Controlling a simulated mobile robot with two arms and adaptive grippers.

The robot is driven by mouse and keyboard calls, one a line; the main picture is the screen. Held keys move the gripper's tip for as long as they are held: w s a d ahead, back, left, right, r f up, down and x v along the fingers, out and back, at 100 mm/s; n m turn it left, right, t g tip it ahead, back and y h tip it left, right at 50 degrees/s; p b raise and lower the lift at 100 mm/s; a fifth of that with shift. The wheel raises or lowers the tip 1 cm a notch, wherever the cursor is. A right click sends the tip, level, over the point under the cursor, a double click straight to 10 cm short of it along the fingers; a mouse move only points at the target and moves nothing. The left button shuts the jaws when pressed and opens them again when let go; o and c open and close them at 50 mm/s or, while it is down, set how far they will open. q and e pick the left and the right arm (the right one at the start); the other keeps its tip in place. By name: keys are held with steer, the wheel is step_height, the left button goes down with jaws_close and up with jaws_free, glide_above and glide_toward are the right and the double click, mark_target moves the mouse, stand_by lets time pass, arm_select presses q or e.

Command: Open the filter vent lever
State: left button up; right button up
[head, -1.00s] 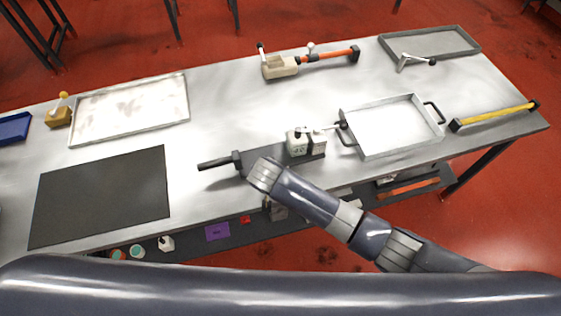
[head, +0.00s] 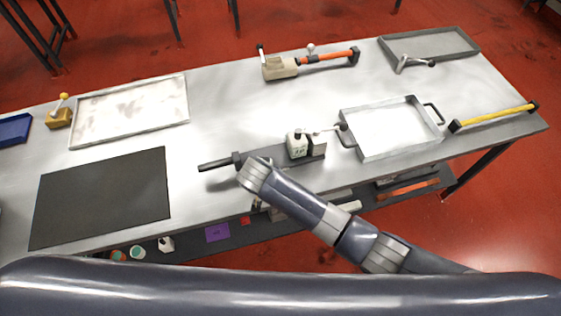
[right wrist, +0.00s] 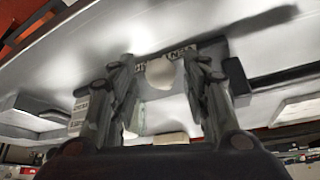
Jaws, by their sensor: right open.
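A dark fixture with a black bar handle (head: 216,164) lies along the front of the steel bench. In the right wrist view, a pale rounded knob (right wrist: 160,71) shows in front of a dark plate with partly readable lettering (right wrist: 195,50). I cannot tell for sure whether this knob is the filter vent lever. My right gripper (right wrist: 160,80) is open, with a finger on each side of the knob; contact is not clear. My left gripper is not in view.
A yellow-knobbed block (head: 60,115) and a beige tool with orange handle (head: 282,68) stand further back. The bench middle is clear.

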step_height(320, 180, up, 5)
steer(key=p, duration=0.4)
steer(key=shift+r, duration=0.7)
steer(key=shift+s, duration=0.1)
